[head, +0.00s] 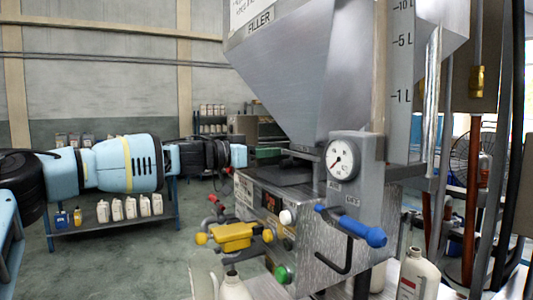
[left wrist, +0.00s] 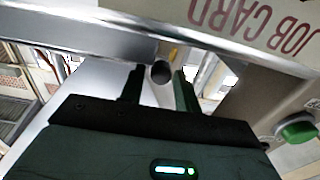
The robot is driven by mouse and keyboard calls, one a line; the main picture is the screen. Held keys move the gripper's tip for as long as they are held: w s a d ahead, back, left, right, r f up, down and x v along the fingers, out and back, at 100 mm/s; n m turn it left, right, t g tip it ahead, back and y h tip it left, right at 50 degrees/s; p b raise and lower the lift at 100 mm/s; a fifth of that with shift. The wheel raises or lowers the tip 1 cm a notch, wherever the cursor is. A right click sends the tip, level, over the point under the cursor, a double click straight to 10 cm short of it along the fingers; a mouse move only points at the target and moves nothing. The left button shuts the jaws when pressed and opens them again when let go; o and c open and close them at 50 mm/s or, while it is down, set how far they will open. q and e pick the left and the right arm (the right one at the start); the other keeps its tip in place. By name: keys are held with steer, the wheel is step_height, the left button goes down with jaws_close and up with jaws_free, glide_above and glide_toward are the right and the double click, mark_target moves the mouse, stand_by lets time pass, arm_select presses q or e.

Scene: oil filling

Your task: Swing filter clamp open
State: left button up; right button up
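The grey filler machine (head: 300,240) stands at the right of the head view, under a metal hopper (head: 290,75). My left arm reaches in from the left to the machine's near side; its fingers are hard to make out there. In the left wrist view, my left gripper (left wrist: 158,80) has its two dark fingers apart, with the dark round end of a bar (left wrist: 161,72) between them. I cannot tell whether the fingers touch it. I cannot tell for sure which part is the filter clamp. My right gripper is not in view.
A yellow handle (head: 232,236), a blue-gripped lever (head: 360,230) and a pressure gauge (head: 341,158) are on the machine's front. A green button (head: 283,274) is below. White bottles (head: 417,275) stand in front. A shelf of bottles (head: 125,215) is behind my arm.

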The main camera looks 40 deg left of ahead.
arm_select(q)
jaws_close()
